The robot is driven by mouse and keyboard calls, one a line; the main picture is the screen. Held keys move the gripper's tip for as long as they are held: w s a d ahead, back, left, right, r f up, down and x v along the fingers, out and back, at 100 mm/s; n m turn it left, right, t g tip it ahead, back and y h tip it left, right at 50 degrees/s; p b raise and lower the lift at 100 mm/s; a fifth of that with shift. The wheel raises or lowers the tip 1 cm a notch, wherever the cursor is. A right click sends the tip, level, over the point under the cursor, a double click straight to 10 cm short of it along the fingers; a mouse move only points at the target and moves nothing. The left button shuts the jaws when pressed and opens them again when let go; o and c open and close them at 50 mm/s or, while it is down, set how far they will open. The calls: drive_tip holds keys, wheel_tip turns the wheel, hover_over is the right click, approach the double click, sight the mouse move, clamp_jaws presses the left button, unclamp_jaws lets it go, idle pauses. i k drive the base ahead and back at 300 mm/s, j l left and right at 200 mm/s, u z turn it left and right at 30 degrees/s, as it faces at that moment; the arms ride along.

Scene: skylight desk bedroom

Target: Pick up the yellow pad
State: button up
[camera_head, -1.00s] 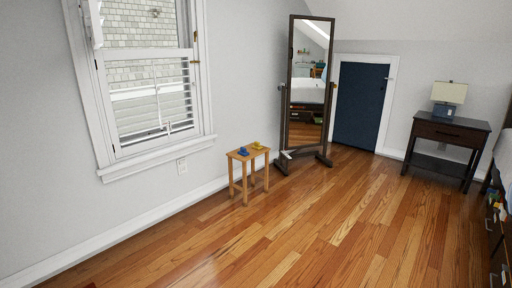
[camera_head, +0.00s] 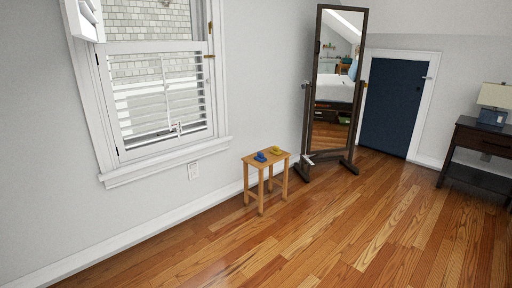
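A small yellow thing (camera_head: 276,150), which I take for the yellow pad, lies on top of a small wooden stool (camera_head: 267,163). A small blue thing (camera_head: 260,157) lies on the same stool top, to the left of the yellow one and a little nearer. Both are too small in the picture to make out their exact shape. My gripper is not in view.
A standing mirror (camera_head: 336,90) with dark feet stands just right of and behind the stool. A dark nightstand (camera_head: 479,147) with a lamp (camera_head: 494,103) is at the right. The wooden floor (camera_head: 330,240) in front of the stool is clear.

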sight(276, 150)
drive_tip(key=i+z, duration=0.1)
drive_tip(key=i, duration=2.45)
drive_tip(key=i+u, duration=0.15)
drive_tip(key=i, duration=0.4)
drive_tip(key=i+l+u, duration=0.15)
drive_tip(key=i, duration=0.4)
drive_tip(key=i+l+u, duration=0.15)
drive_tip(key=i, duration=0.35)
drive_tip(key=i+l+u, duration=0.15)
drive_tip(key=i+l, duration=0.25)
drive_tip(key=i, duration=0.15)
drive_tip(key=i+l+u, duration=0.15)
drive_tip(key=i+l, duration=0.15)
drive_tip(key=i, duration=0.2)
